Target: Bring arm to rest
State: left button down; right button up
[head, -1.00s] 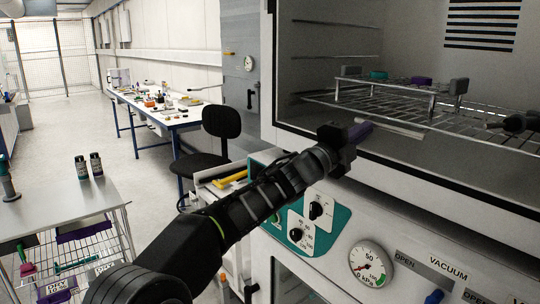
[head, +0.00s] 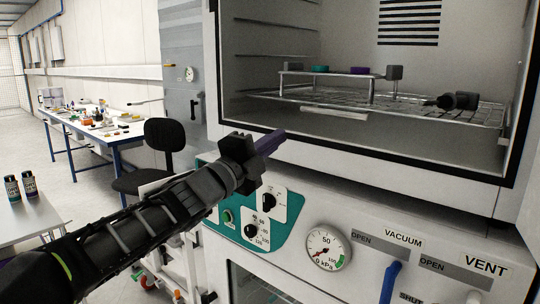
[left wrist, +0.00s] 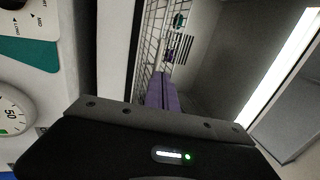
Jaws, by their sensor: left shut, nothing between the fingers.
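My left gripper (head: 272,142) is shut and empty, with its purple fingers together. It is in front of the lower left corner of the vacuum oven's open chamber, above the teal control panel (head: 215,228). In the left wrist view its purple fingers (left wrist: 164,93) point toward the chamber and the wire shelf (left wrist: 151,50). My left arm reaches in from the lower left. My right gripper is not in view.
Inside the chamber, a small raised rack (head: 325,74) holds teal and purple pieces and stands on the wire shelf (head: 480,112). A dark object (head: 455,101) lies right of it. A metal table (head: 25,222) with two dark bottles is at left. A chair (head: 160,140) stands behind.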

pick_arm(q)
jog(key=shift+s+a+f, duration=0.25)
jog(key=shift+s, duration=0.15)
